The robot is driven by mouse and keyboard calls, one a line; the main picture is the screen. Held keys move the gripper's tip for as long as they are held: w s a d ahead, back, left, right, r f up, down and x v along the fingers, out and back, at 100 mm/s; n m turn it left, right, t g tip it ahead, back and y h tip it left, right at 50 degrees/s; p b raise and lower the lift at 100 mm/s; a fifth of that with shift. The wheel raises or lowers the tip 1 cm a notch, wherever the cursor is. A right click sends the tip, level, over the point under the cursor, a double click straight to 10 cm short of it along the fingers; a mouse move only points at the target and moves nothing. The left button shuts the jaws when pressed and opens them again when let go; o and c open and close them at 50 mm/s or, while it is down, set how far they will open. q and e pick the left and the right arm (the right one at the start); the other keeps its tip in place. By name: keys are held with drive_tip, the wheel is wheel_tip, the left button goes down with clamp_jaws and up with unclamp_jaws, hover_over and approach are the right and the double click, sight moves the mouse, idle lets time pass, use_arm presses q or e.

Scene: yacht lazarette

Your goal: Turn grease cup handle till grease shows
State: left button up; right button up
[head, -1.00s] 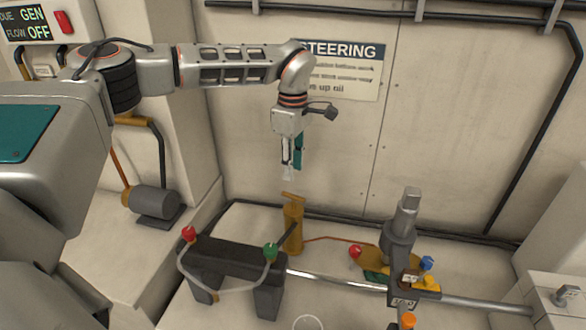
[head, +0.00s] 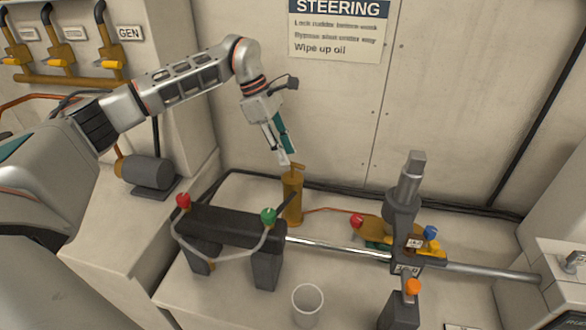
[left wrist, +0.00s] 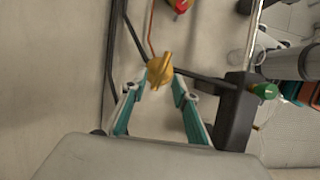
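The grease cup (head: 292,200) is a brass-coloured upright cylinder behind the dark steering cylinder block, with a T-shaped handle (head: 292,168) on top. In the left wrist view the handle (left wrist: 160,69) shows from above, ahead of and between the two fingers. My left gripper (head: 286,160) points down at the handle, its tips close to it. In the left wrist view its teal fingers (left wrist: 158,92) are spread apart with nothing between the pads; I cannot tell whether a tip touches the handle. No grease is visible. My right gripper is not in view.
The dark block (head: 225,227) with red and green knobs stands just in front of the cup. A thin copper pipe (head: 330,211) runs right from the cup to the tiller fittings (head: 400,215). The wall is close behind.

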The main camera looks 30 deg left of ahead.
sight(293, 166)
use_arm(q)
drive_tip(key=x, duration=0.6)
drive_tip(key=shift+c, duration=0.5)
